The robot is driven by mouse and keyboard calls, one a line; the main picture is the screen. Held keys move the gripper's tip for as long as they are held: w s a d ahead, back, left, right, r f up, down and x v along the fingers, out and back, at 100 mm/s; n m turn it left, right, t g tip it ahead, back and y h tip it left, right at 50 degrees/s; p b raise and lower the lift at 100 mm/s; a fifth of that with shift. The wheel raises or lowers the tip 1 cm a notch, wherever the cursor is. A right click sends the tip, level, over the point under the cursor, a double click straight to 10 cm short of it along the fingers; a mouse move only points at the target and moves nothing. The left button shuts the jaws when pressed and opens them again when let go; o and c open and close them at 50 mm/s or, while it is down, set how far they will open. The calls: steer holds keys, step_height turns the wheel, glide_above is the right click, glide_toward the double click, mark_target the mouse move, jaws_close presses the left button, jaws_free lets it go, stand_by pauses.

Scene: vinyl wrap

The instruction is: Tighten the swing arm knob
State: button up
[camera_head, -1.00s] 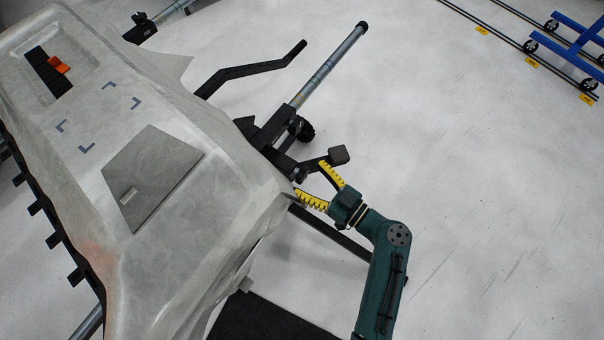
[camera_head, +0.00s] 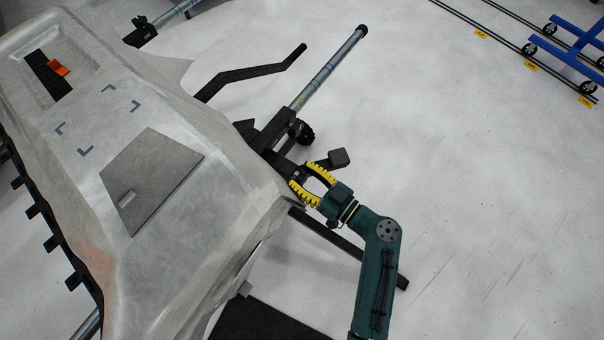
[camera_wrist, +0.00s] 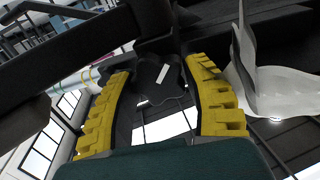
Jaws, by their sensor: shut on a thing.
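The swing arm knob (camera_wrist: 158,78) is a dark, lobed knob with a small white mark. It sits between the yellow finger pads of my gripper (camera_wrist: 160,68) in the wrist view. My gripper (camera_head: 301,173) is shut on the knob at the joint of the black bracket, beside the grey-wrapped body. In the head view the knob itself is dark against the bracket and cannot be made out clearly.
The grey-wrapped body (camera_head: 160,100) fills the left of the head view. A metal tube (camera_head: 325,72), a bent black arm (camera_head: 245,75) and a black block on a lever (camera_head: 339,157) surround the bracket. A blue wheeled frame (camera_head: 570,45) stands far right.

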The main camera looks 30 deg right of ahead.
steer(key=shift+d+r+m+p, duration=0.15)
steer(key=shift+m+p, duration=0.45)
steer(key=shift+m, duration=0.6)
steer(key=shift+f+m, duration=0.2)
steer(key=shift+m, duration=0.6)
steer(key=o, duration=1.2)
steer(key=shift+g, duration=0.3)
steer(key=v, duration=1.2)
steer(key=shift+c, duration=0.2)
